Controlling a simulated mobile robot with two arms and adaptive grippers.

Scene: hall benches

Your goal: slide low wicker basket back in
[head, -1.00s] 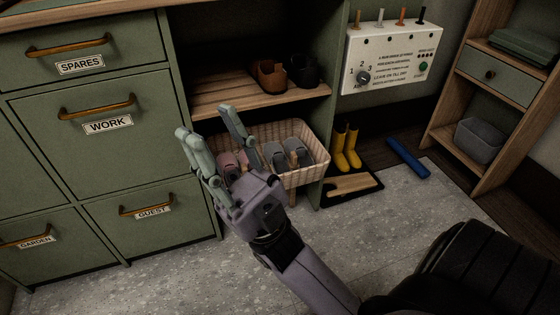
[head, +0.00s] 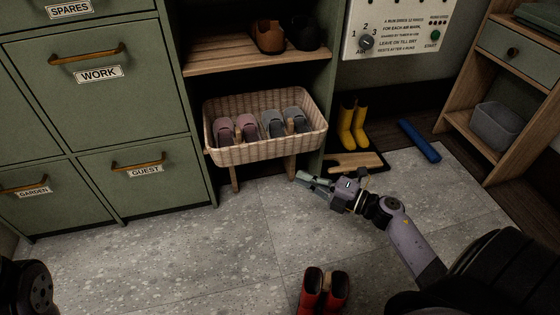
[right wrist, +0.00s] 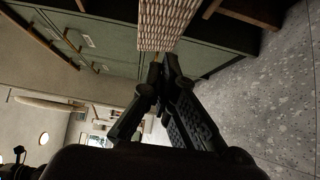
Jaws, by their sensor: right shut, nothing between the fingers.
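The low wicker basket (head: 262,153) is in the open bay of the green cabinet, under a wooden shelf (head: 258,56). It holds pink and grey slippers, and its front appears to jut out past the bay. My right gripper (head: 303,179) is shut and empty, just below and in front of the basket's right front corner. In the right wrist view, the shut fingers (right wrist: 165,62) point at the wicker side of the basket (right wrist: 165,28); whether they touch it I cannot tell. My left gripper is not in view.
Red boots (head: 322,290) stand on the grey floor in front. Closed drawers, one labelled GUEST (head: 146,171), are at the left. The floor between is clear.

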